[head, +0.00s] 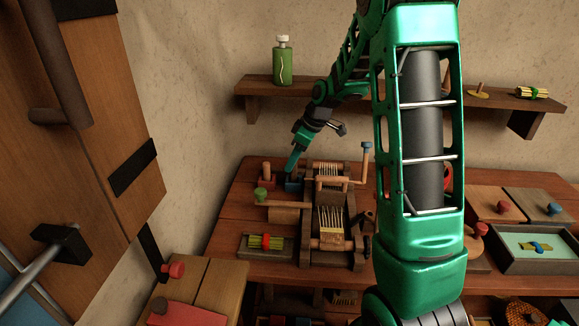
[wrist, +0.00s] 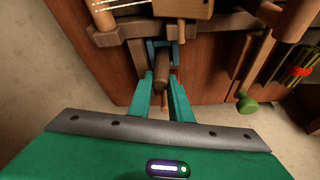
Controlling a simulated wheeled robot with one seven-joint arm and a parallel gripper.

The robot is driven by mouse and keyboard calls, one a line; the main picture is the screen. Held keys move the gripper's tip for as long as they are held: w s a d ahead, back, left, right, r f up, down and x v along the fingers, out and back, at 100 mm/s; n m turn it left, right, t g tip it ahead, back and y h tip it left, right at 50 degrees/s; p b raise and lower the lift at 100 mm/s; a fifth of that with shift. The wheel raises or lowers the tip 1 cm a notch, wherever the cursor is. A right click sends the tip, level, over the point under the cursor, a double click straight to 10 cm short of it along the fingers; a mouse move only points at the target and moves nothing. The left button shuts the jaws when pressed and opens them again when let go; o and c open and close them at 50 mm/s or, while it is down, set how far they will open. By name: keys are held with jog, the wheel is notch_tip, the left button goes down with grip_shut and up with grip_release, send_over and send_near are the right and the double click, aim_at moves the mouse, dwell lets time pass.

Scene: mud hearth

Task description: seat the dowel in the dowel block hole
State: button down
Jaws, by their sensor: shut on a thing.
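My gripper (wrist: 163,82) is shut on a brown cylindrical dowel (wrist: 162,68) in the wrist view, with a green finger on each side of it. The far end of the dowel reaches a blue block (wrist: 175,52), which shows on both sides of it. I cannot tell whether the dowel end is inside a hole or just over it. In the head view my gripper (head: 290,168) points down just above the blue block (head: 292,185) on the table; the dowel is hidden there by my fingers.
A wooden frame machine (head: 330,215) with strings and a crank stands right of the block. A red piece with a brown peg (head: 266,172) is close on the left. A green knob (head: 261,195) sticks out in front. A shelf (head: 360,93) runs along the wall behind.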

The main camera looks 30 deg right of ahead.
jog(key=shift+f, duration=0.65)
jog(key=c, duration=1.6)
grip_release()
jog(key=shift+r, duration=0.2)
jog(key=s+d+r, duration=0.1)
jog(key=s+d, duration=0.2)
jog(key=s+d+r, duration=0.2)
jog(key=s+d, duration=0.1)
jog(key=s, duration=0.1)
jog(key=s+d+r, duration=0.1)
jog(key=s+d, duration=0.2)
jog(key=shift+s+r, duration=0.15)
jog(key=shift+s, duration=0.1)
